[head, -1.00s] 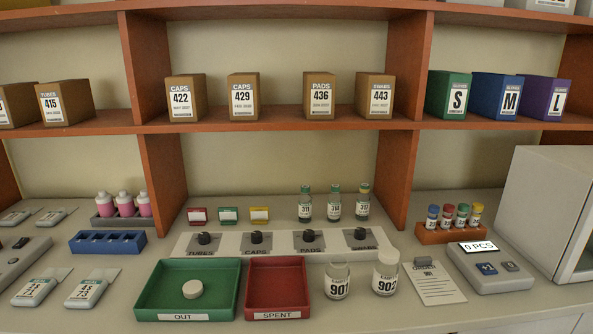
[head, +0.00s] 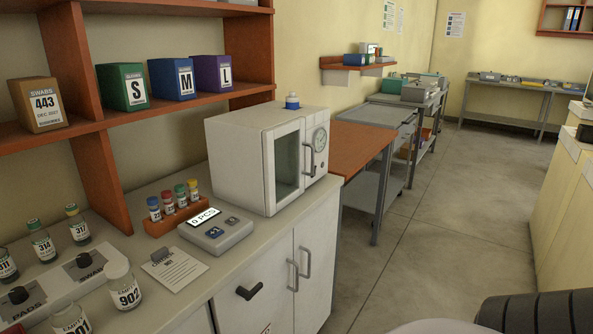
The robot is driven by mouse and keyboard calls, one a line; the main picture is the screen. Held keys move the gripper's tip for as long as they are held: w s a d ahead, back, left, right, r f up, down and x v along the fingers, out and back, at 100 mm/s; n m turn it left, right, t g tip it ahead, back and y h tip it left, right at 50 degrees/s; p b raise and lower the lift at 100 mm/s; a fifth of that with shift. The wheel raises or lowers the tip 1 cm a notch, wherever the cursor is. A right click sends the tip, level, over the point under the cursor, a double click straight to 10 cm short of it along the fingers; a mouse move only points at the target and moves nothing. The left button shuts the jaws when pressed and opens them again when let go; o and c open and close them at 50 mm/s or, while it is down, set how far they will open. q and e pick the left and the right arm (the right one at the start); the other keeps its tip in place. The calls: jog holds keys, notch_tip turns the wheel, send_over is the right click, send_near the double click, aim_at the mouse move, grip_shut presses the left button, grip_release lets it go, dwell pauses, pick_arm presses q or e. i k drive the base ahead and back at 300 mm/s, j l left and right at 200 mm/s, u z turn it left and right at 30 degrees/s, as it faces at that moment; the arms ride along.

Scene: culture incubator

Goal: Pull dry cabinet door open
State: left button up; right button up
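The dry cabinet (head: 240,155) is a white box standing on the right end of the counter in the head view. Its glass-windowed door (head: 286,160) looks shut, flush with the front. A dark upright handle (head: 308,160) is on the front, right of the glass, near a round dial (head: 319,139). The inside behind the glass is dark and hard to make out. Neither of my grippers is in view.
A blue-capped jar (head: 292,102) stands on top of the cabinet. A counting scale (head: 214,231) and a rack of capped vials (head: 173,216) stand left of it. White cupboards (head: 280,280) are below. Open floor (head: 410,220) lies to the right.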

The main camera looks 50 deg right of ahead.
aim_at(273, 206)
jog(key=z, duration=1.5)
jog(key=i+l, duration=0.25)
jog(key=l, duration=0.2)
jog(key=i+l, duration=0.55)
jog(key=l, duration=0.3)
